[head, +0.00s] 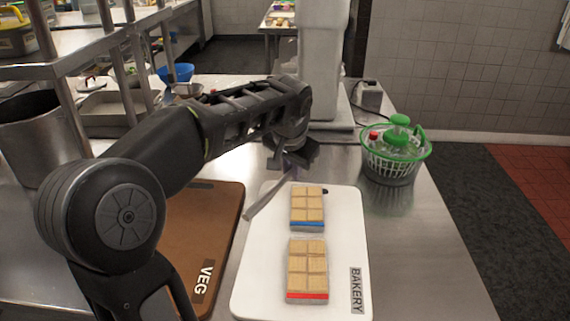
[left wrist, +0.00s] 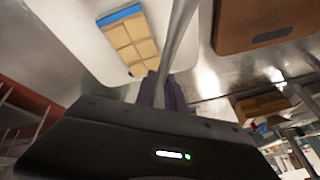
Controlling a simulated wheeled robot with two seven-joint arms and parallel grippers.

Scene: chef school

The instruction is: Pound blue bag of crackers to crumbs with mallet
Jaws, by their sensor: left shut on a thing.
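The blue-edged bag of crackers (head: 307,205) lies flat on the white BAKERY board (head: 340,225), its cracker squares whole. It also shows in the left wrist view (left wrist: 132,42). My left gripper (head: 291,168) is above the board's far end, just beyond the blue bag. It is shut on a slim grey handle (head: 265,197), which I take for the mallet's. The handle slants down to the left of the blue bag and also crosses the left wrist view (left wrist: 182,28). I cannot make out the mallet's head. My right gripper is not in view.
A red-edged bag of crackers (head: 307,268) lies nearer on the same board. A brown VEG board (head: 215,225) is to the left. A green and white salad spinner (head: 396,150) stands at the right. A large pot (head: 38,135) is at the left.

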